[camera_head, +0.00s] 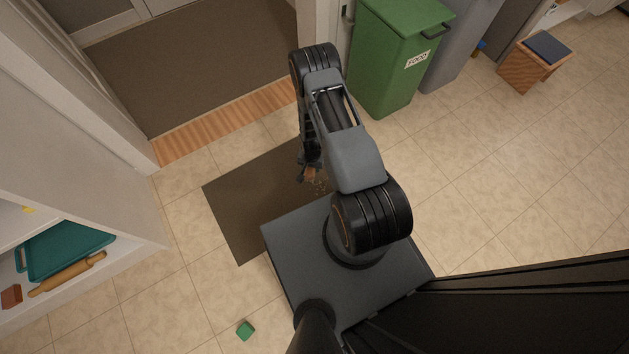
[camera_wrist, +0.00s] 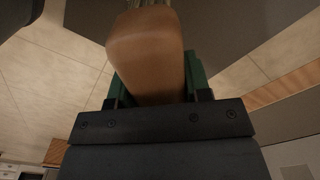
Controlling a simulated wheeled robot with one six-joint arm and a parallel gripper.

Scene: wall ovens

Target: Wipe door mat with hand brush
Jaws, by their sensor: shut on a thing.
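The brown door mat (camera_head: 245,205) lies flat on the tiled floor, partly hidden by my arm and base. My gripper (camera_head: 310,172) is low over the mat and is shut on the hand brush. The brush's orange-brown handle (camera_head: 313,175) shows small in the head view. In the wrist view the wooden handle (camera_wrist: 148,50) sits between the green finger pads of my gripper (camera_wrist: 155,90). Bristles show only slightly at the top edge, and I cannot tell whether they touch the mat.
A green bin (camera_head: 390,60) labelled FOOD stands beyond the mat to the right, with a grey bin (camera_head: 462,45) beside it. A shelf with a teal tray (camera_head: 65,248) and rolling pin (camera_head: 68,273) is at left. Open tiles lie right.

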